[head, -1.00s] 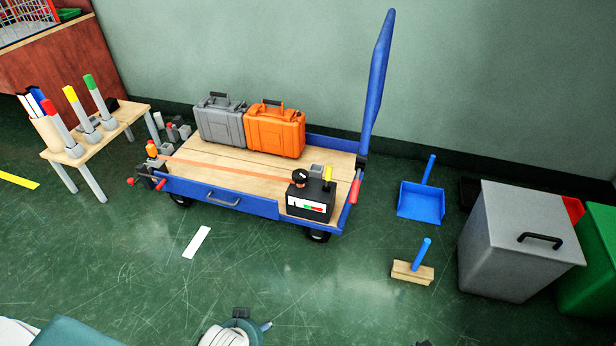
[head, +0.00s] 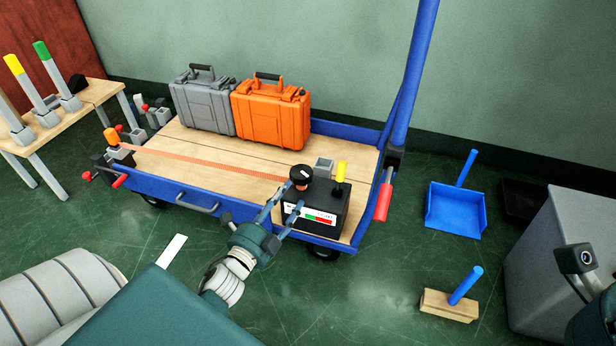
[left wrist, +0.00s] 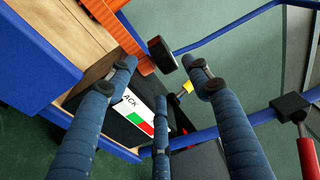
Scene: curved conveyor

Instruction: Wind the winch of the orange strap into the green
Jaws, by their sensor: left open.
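The orange strap (head: 205,162) runs flat across the cart bed, from an orange-topped post (head: 111,136) to the black winch box (head: 322,218). The winch has a black knob (head: 300,175) on top and a front gauge (head: 312,214) with white, green and red parts; its pointer is too small to read. In the left wrist view, the knob (left wrist: 162,54) stands beyond the fingertips and the gauge (left wrist: 140,118) shows the letters "ACK". My left gripper (head: 280,212) is open and empty at the winch's front left. A part of my right arm (head: 592,315) shows at the right edge; its jaws are unclear.
A grey case (head: 205,100) and an orange case (head: 272,115) stand on the bed behind the strap. A yellow-topped lever (head: 340,172) stands right of the knob. The blue handle (head: 412,70) rises at the cart's right end.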

